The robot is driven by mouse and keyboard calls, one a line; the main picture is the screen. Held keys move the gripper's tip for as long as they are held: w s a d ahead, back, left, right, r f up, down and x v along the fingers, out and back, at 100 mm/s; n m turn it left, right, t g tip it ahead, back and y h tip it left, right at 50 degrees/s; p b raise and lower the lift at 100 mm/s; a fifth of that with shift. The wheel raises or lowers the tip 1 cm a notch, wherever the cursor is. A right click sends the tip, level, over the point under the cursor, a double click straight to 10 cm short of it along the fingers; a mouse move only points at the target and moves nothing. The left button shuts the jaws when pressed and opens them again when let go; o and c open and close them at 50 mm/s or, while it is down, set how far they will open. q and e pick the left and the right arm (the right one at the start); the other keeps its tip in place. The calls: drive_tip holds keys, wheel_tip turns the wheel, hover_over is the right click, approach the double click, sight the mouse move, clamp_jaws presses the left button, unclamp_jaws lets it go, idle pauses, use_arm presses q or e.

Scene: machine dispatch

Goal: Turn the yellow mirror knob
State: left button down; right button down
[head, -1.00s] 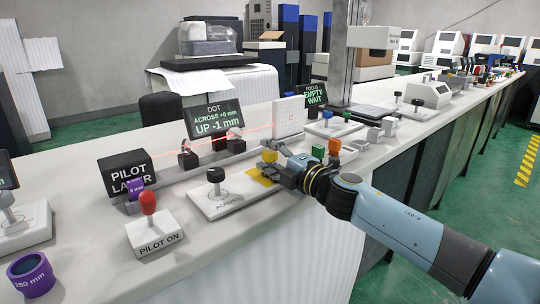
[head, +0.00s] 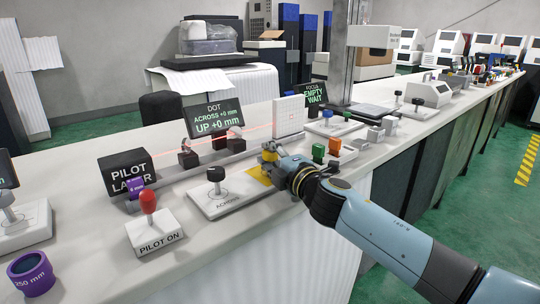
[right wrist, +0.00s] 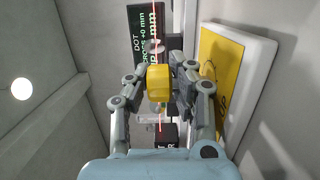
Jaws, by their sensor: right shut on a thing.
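The yellow mirror knob (right wrist: 159,84) sits between the two fingers of my right gripper (right wrist: 160,88) in the right wrist view. The gripper is shut on it. In the head view the yellow knob (head: 269,155) shows at the fingertips of my right gripper (head: 272,163), above a yellow patch on the white knob base (head: 215,205). The dot display (head: 213,118) reads "ACROSS +0 mm, UP +0 mm". My left gripper is not in view.
A black knob (head: 215,174) stands on the same base. The pilot laser box (head: 126,173) and the red-knobbed "PILOT ON" block (head: 154,235) are to the left. Orange (head: 335,146) and green (head: 318,152) blocks stand just right of my gripper.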

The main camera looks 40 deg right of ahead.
drive_tip(key=c, duration=1.2)
unclamp_jaws()
drive_tip(key=shift+o, duration=0.2)
drive_tip(key=shift+s, duration=0.1)
drive_tip(key=s+a, duration=0.1)
drive_tip(key=s, duration=1)
drive_tip(key=shift+s, duration=0.4)
